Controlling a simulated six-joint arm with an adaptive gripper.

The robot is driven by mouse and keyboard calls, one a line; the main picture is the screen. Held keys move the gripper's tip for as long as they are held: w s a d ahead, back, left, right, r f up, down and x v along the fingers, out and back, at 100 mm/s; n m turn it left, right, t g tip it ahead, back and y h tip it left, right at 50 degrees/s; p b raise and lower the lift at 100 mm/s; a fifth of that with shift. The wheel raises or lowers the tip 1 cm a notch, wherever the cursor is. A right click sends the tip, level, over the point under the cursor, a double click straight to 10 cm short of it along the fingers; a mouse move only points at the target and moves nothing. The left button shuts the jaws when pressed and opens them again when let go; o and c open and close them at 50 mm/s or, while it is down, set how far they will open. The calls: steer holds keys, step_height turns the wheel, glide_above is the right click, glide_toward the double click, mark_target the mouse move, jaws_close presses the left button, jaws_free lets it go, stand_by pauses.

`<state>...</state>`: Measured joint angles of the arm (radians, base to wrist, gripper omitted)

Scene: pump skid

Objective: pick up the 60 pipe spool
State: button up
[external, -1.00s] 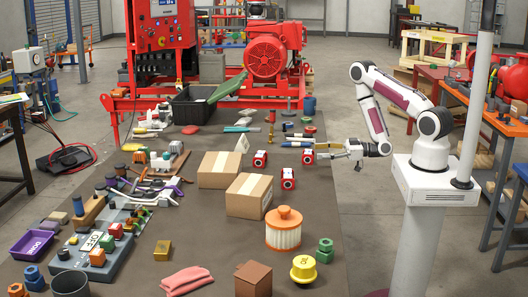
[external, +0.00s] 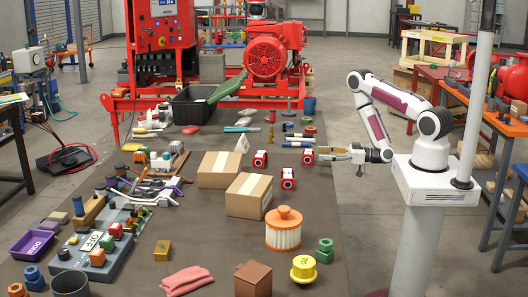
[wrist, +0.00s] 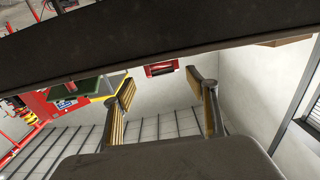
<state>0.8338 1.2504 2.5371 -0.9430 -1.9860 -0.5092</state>
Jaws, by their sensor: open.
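Three small red pieces with pale faces stand on the brown mat (external: 205,270): one at the back (external: 260,159), one nearer the front (external: 288,179), and one by my gripper (external: 308,157). They look like pipe spools, but their markings are too small to read, so I cannot tell which is the 60 one. My gripper (external: 326,153) is level at the mat's right edge, pointing left at the rightmost red piece. In the wrist view its jaws (wrist: 160,92) are spread and empty, with a red piece (wrist: 160,69) beyond the gap between the fingertips.
Two cardboard boxes (external: 219,170) (external: 249,196) stand left of the red pieces. An orange-lidded ribbed canister (external: 284,232) stands in front. Blue cylindrical parts (external: 297,144) lie just behind my gripper. Bare floor lies to the right of the mat.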

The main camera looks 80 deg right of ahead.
mark_target(308, 151)
steer(key=shift+w, duration=0.95)
steer(key=shift+w, duration=0.15)
steer(key=shift+w+d+r, duration=0.1)
steer(key=shift+w, duration=2.35)
steer(key=c, duration=1.2)
steer(key=shift+c, duration=0.2)
steer(key=shift+r, duration=0.15)
steer(key=shift+r, duration=4.8)
